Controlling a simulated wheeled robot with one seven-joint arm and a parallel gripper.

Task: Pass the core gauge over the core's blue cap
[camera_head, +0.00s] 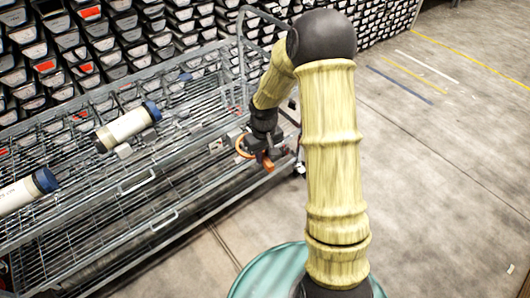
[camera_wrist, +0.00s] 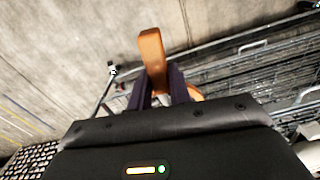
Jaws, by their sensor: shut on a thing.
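My gripper (camera_head: 264,152) is shut on the core gauge, an orange ring (camera_head: 241,147) with a flat handle (camera_head: 268,164). In the wrist view the handle (camera_wrist: 152,50) stands up between my dark fingers (camera_wrist: 160,88), and a bit of the ring (camera_wrist: 195,93) shows behind them. One white core (camera_head: 125,129) with a blue cap (camera_head: 152,111) lies on the cart's upper mesh shelf, left of my gripper and apart from it. A second white core (camera_head: 18,193) with a blue cap (camera_head: 45,180) lies farther left. The ring is around neither cap.
The grey wire cart (camera_head: 150,228) has rails and a raised end frame (camera_head: 241,60) near my arm. Small grey items (camera_head: 190,128) lie near the first core. Racks of dark boxes (camera_head: 120,30) stand behind. The concrete floor (camera_head: 440,170) at right is clear.

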